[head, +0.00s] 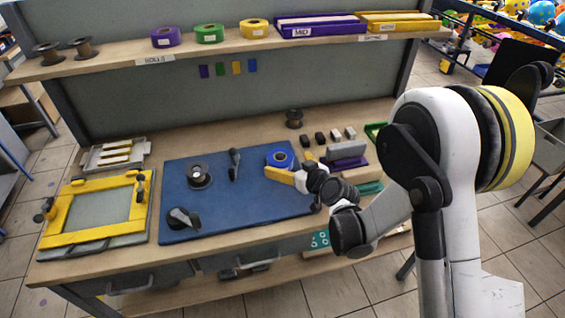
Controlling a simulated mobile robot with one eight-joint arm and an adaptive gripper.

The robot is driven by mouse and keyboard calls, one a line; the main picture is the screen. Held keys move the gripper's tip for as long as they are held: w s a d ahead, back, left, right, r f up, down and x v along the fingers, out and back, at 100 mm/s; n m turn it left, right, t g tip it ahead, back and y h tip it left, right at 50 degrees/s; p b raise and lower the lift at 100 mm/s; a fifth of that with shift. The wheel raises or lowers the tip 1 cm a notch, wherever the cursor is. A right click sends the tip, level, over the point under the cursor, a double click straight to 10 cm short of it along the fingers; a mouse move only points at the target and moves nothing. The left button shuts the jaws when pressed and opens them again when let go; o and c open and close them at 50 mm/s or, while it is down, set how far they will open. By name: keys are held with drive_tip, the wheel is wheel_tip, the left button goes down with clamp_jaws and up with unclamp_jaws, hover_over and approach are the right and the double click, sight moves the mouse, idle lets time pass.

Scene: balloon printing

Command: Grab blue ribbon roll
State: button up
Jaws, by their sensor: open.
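The blue ribbon roll (280,157) sits on the right part of the blue work mat (245,205), toward its back edge.
A dark spool holder (198,175) and an upright black lever (234,163) stand on the mat. A yellow frame (68,239) lies at left. Small blocks and trays (346,150) are at right. Purple (166,37), green and yellow rolls sit on the upper shelf.

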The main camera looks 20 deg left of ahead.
sight(282, 159)
drive_tip(key=b+x, duration=0.1)
drive_tip(key=x, duration=0.5)
drive_tip(key=shift+w+a+f+b, duration=0.1)
drive_tip(key=shift+w+b, duration=0.15)
drive_tip(key=shift+b, duration=0.05)
drive_tip(key=shift+c, duration=1)
drive_tip(key=c, duration=1.1)
